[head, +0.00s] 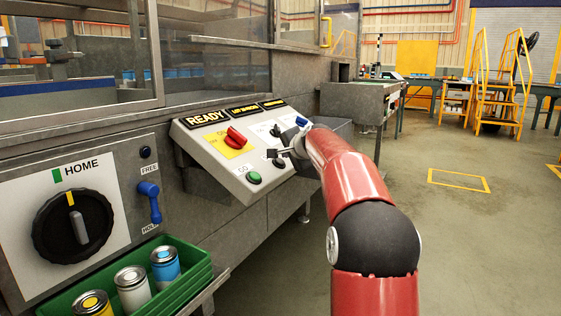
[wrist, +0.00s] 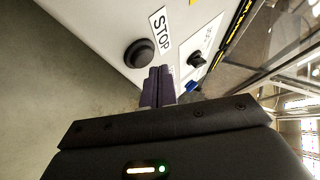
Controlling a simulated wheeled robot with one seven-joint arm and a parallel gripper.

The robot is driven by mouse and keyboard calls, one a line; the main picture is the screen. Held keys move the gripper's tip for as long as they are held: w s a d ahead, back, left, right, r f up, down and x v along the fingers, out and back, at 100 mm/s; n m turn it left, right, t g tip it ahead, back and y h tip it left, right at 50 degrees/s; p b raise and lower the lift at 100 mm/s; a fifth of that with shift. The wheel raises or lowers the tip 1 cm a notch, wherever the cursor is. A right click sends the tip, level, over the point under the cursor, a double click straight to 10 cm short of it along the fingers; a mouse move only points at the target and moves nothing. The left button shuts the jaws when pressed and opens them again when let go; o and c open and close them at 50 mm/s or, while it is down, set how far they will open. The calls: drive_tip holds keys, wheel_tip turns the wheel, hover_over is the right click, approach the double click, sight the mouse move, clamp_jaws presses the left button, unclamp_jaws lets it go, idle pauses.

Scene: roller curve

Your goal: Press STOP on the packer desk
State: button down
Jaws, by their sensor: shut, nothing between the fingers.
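The packer desk (head: 213,148) is a pale sloped panel on a grey machine, with lit signs along its top, one reading READY. In the wrist view the black round STOP button (wrist: 139,54) stands out from the panel beside its printed STOP label (wrist: 161,31). My gripper (wrist: 160,72) is shut and empty. Its fingertips show just below and right of the button in that view, apart from it in the picture; the depth gap cannot be told. In the head view my gripper (head: 284,156) is over the desk's right part and makes STOP hard to pick out.
At left are a HOME dial (head: 73,227), a blue lever (head: 150,201) and a green tray (head: 187,281) with cans. Open floor lies right.

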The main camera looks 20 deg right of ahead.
drive_tip(key=r, duration=0.1)
drive_tip(key=s+d+r+p, duration=0.1)
drive_tip(key=r, duration=0.1)
drive_tip(key=s+r+p, duration=0.1)
drive_tip(key=shift+d+r, duration=0.15)
drive_tip(key=shift+d, duration=0.15)
drive_tip(key=shift+a, duration=0.1)
idle(0.7)
drive_tip(key=s+a+f+n+g+y, duration=0.1)
drive_tip(key=s+a+f+n+g, duration=0.2)
drive_tip(key=s+a, duration=0.65)
drive_tip(key=s+a+f+n+g, duration=0.1)
drive_tip(key=s+a+f+n, duration=0.1)
drive_tip(key=s+a+n, duration=0.5)
drive_tip(key=s+a+f+n+g, duration=0.1)
drive_tip(key=s+f, duration=0.4)
drive_tip(key=s, duration=0.4)
drive_tip(key=s+a+f+n+g, duration=0.1)
drive_tip(key=s+a+f+n, duration=0.1)
drive_tip(key=s+f, duration=0.3)
drive_tip(key=s+a+f+n+g, duration=0.1)
drive_tip(key=s+f, duration=0.4)
drive_tip(key=s, duration=0.8)
drive_tip(key=shift+s+a+f+n+g+h, duration=0.25)
drive_tip(key=shift+s+a+n+g+h, duration=0.05)
drive_tip(key=shift+s+a+g+h, duration=0.1)
